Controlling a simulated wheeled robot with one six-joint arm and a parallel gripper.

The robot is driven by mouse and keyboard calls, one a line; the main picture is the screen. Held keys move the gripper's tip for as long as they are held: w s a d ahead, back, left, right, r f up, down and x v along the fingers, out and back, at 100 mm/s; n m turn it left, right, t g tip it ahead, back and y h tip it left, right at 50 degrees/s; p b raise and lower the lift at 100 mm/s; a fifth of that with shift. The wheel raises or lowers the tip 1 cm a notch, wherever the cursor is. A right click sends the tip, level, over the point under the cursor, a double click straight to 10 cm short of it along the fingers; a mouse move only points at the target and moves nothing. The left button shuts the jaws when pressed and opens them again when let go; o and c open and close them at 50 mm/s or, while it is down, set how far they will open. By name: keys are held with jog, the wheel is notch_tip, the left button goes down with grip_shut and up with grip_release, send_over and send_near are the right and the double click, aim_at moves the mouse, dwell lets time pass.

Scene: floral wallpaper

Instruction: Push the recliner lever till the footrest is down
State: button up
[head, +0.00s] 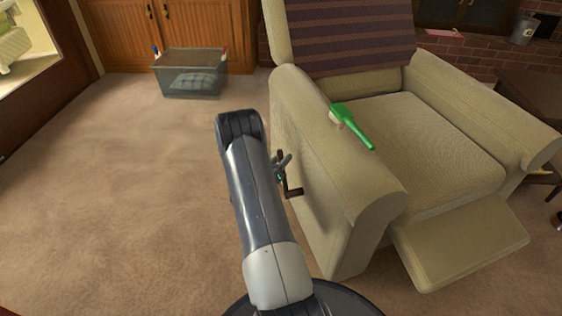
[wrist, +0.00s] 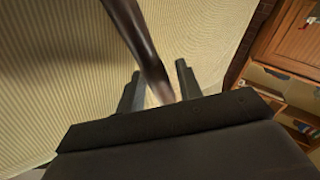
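The beige recliner (head: 435,140) stands at right in the head view. Its footrest (head: 465,242) sticks out at the front, sloping downward. The dark brown lever (head: 293,191) is on the side panel facing my arm. In the wrist view the lever (wrist: 143,45) runs from the top edge down between my fingers. My gripper (head: 281,168) is at the lever, beside the recliner's side. In the wrist view my gripper (wrist: 158,90) has its fingers apart, with the lever's lower end between them. Whether a finger touches the lever is unclear. The gripper body hides the lever's lowest part.
A green brush (head: 353,126) lies on the near armrest. A striped throw (head: 345,35) covers the backrest. A clear bin (head: 190,75) stands by the wooden cabinet (head: 160,30). The carpet (head: 120,190) on the left is free.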

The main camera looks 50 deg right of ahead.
jog(key=shift+c, duration=0.5)
grip_shut()
